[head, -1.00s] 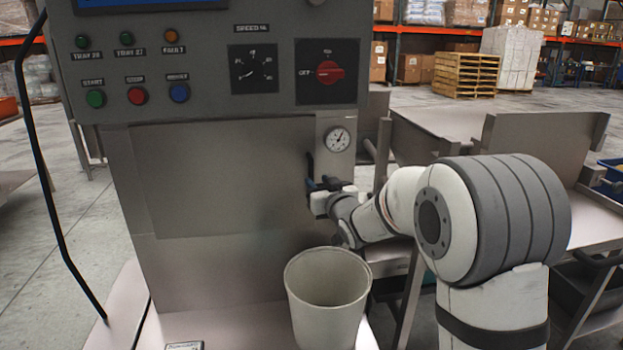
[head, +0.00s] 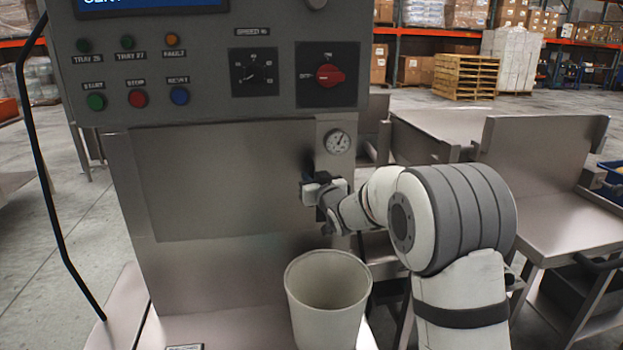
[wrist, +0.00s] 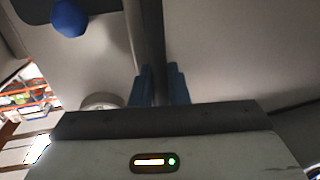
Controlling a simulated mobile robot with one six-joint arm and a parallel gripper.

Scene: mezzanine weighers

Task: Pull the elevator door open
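The elevator door (head: 220,180) is the smooth grey metal panel on the machine's front, below the control box. I cannot tell whether it stands ajar. Its handle, a dark upright bar (wrist: 155,35), shows in the wrist view but is largely hidden behind my gripper in the head view. My gripper (head: 322,190) is at the door's right side, below the round gauge. In the wrist view its two blue fingers (wrist: 160,85) stand close on either side of the bar, with little gap, and appear shut on it.
A control box (head: 210,60) with buttons and dials overhangs the door. A gauge (head: 337,141) sits above my gripper. A pale bucket (head: 328,285) stands below and in front of the door. Metal tables (head: 540,195) are at the right. A black cable hangs at the left.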

